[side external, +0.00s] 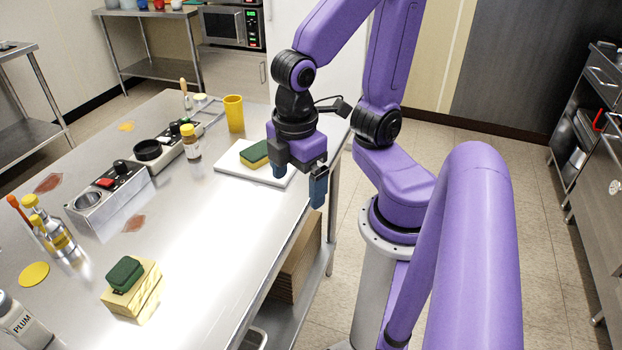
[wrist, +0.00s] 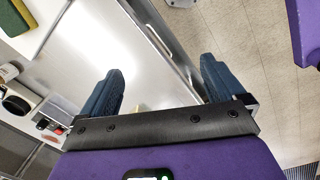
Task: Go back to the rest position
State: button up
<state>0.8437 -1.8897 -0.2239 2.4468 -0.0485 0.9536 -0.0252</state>
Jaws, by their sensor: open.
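My gripper (side external: 299,182) is open and empty, with its two blue fingers spread apart. In the side external view it hangs above the right edge of the steel table (side external: 200,260), close to a white board (side external: 228,164). In the wrist view the gripper (wrist: 158,88) has nothing between its fingers, only the table edge and floor below. A green and yellow sponge (side external: 254,155) lies on the white board, just left of the gripper. The sponge also shows at the upper left of the wrist view (wrist: 8,20).
A yellow cup (side external: 234,113), a yellow-capped jar (side external: 190,141), a device with a red switch (side external: 108,188) and bottles (side external: 52,232) stand farther left. The table's front middle is clear.

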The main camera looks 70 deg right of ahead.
jog(key=shift+s+d+r+y, duration=0.1)
jog(key=shift+s+y, duration=0.4)
jog(key=shift+s, duration=0.75)
